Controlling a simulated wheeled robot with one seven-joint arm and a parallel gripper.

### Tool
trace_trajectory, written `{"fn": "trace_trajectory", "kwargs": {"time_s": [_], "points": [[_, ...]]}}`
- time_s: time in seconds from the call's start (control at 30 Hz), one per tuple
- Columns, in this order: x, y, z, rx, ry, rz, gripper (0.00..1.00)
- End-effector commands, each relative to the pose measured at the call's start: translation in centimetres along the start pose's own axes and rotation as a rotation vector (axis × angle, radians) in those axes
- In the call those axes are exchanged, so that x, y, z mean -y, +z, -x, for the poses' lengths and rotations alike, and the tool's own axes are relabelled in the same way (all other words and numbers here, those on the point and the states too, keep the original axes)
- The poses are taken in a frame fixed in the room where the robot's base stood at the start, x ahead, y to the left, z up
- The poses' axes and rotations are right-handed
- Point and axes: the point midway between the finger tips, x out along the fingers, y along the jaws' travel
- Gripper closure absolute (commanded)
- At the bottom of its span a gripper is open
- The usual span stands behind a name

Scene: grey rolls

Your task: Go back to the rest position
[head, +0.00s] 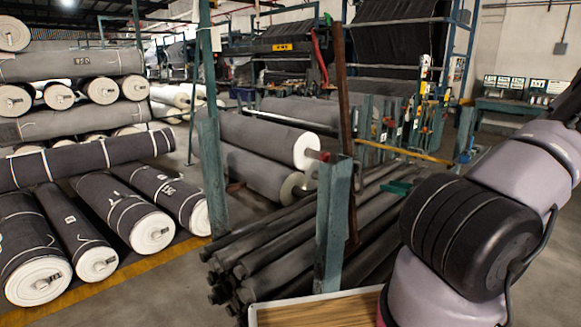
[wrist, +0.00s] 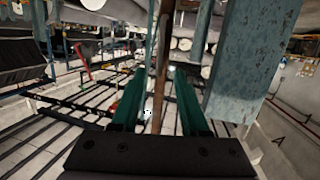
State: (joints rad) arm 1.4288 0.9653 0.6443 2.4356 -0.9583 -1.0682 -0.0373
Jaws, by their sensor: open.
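My gripper (wrist: 159,80) shows in the wrist view with its two green fingers spread apart. Nothing is held between them; a rusty brown post (wrist: 163,60) shows beyond the gap.
A wooden surface with a pale rim (head: 315,312) lies at the bottom of the head view. Behind it stand a teal post (head: 333,225) and a stack of dark tubes (head: 270,255). Large grey rolls (head: 130,210) fill the left. Bare floor shows between them.

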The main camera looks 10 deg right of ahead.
Motion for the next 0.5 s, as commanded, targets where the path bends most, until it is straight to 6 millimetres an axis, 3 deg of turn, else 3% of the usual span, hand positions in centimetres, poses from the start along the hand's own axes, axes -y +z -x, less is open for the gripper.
{"fn": "trace_trajectory", "kwargs": {"time_s": [0.27,0.37,0.5], "points": [[-0.5,1.0,-1.1,0.351,0.018,0.039,0.55],[-1.1,0.3,-0.9,0.511,0.071,0.056,0.55],[-1.5,-2.5,0.0,0.678,0.178,0.069,0.55]]}}
